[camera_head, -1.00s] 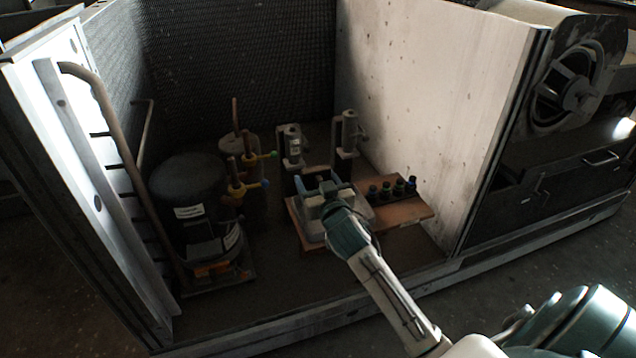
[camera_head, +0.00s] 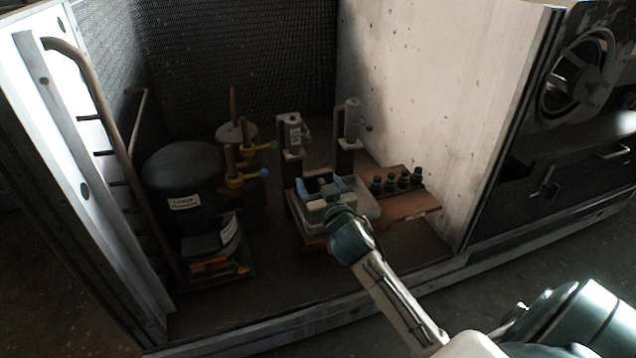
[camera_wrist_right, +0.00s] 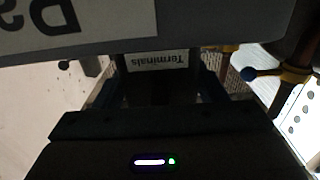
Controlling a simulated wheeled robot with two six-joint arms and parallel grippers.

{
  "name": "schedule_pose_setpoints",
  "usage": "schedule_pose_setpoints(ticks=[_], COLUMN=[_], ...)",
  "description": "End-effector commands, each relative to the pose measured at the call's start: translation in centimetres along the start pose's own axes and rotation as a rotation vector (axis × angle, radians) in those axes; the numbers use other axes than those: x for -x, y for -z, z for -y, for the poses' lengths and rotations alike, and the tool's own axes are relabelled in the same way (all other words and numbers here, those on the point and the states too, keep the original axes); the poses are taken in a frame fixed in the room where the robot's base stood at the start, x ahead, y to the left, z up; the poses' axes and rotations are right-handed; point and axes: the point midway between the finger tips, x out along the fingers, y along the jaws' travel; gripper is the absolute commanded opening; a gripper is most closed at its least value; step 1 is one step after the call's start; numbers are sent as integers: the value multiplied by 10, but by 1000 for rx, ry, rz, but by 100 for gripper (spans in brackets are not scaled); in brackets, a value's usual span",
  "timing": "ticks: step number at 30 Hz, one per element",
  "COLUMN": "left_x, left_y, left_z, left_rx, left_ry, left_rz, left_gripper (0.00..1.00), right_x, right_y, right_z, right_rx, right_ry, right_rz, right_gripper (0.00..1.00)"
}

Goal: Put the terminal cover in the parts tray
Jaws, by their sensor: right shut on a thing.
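The grey parts tray (camera_head: 366,206) stands on a wooden board inside the housing, partly hidden by my right wrist. My right gripper (camera_head: 324,186) is over the tray, its blue fingers pointing away from me. It is shut on the terminal cover (camera_wrist_right: 158,88), a dark piece with a "Terminals" label that shows upside down between the fingers in the right wrist view. The tray's grey wall (camera_wrist_right: 215,30), with a label starting "Pa", crosses the top of that view. I cannot tell whether the cover touches the tray floor. My left gripper is not in view.
A black compressor (camera_head: 182,170) with orange parts at its base stands left of the tray. Valves with yellow and blue handles (camera_head: 240,180) are behind it. Several dark caps (camera_head: 403,181) sit right of the tray. Two grey cylinders (camera_head: 352,120) stand behind. A pale wall closes the right side.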

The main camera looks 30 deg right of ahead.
Motion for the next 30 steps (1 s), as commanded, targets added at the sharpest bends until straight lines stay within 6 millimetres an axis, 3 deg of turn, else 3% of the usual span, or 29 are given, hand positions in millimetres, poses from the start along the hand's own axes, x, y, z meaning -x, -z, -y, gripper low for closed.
schedule_pose_setpoints(ticks=[8, 9, 12, 20, 25, 30], left_x=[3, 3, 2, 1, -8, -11], left_y=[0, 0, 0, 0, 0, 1], left_z=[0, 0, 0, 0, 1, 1], left_rx=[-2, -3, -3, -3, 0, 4], left_ry=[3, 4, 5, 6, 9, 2], left_rz=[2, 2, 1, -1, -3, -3], left_gripper=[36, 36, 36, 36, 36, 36], right_x=[0, 0, 0, 0, 0, 33], right_y=[-6, -6, -6, -5, 12, 7], right_z=[0, 0, 0, 0, 0, 0], right_rx=[1, 1, 0, 0, 0, 1], right_ry=[0, 0, 0, 0, 1, 1], right_rz=[0, 0, 0, 0, -3, 3], right_gripper=[42, 71, 87, 87, 87, 87])
